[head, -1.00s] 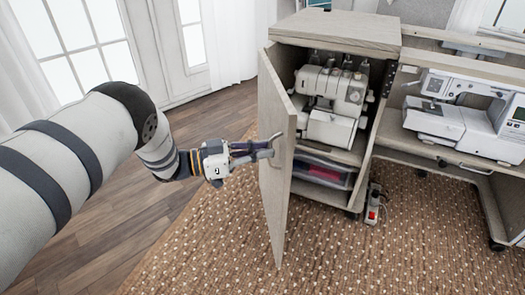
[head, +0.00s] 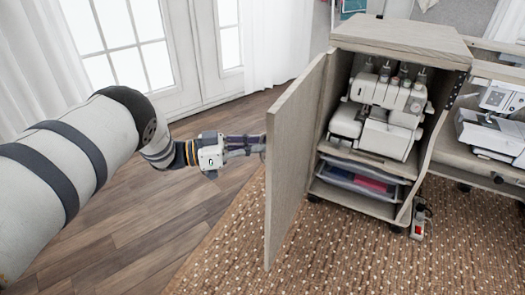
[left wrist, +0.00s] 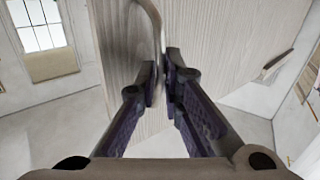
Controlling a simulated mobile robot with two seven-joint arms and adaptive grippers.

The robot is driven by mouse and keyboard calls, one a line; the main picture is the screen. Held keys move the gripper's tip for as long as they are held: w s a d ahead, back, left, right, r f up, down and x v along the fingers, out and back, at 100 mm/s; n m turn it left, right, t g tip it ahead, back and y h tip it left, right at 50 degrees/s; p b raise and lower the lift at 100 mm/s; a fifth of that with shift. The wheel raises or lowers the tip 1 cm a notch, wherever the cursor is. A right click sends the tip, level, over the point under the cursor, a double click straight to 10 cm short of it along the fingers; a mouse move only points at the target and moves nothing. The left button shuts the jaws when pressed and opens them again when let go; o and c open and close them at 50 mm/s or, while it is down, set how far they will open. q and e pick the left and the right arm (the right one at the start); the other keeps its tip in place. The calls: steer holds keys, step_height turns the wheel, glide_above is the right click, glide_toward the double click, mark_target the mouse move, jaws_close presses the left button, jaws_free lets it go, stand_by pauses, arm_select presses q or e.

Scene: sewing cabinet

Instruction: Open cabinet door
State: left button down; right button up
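The pale wooden cabinet door (head: 292,165) stands wide open, swung out to the left of the cabinet (head: 400,38), so the inside shows in the head view. My left gripper (head: 262,145) is at the door's outer face, about halfway up. In the left wrist view, the curved door handle (left wrist: 151,18) runs down between the fingertips (left wrist: 161,72), which are close together on it. The handle is mostly hidden in the head view. The door's wood face (left wrist: 215,35) fills the upper middle of the wrist view. My right gripper is not in view.
A white serger (head: 385,115) stands on the cabinet shelf above a clear drawer (head: 365,178). A sewing machine (head: 495,125) sits on the table at right. A power strip (head: 419,220) lies on the brown rug (head: 350,255). Wood floor left of the door is clear.

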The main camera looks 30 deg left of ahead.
arm_select(q)
steer(key=shift+w+a+r, duration=0.4)
steer(key=shift+w+a, duration=0.15)
steer(key=shift+a, duration=0.05)
steer(key=c, duration=2.1)
jaws_free()
steer(key=shift+d, duration=0.1)
steer(key=o, duration=0.4)
steer(key=shift+w+d+f, duration=0.1)
steer(key=shift+w+f, duration=0.05)
steer(key=shift+s+f, duration=0.15)
steer(key=shift+s, duration=0.05)
steer(key=v, duration=1.2)
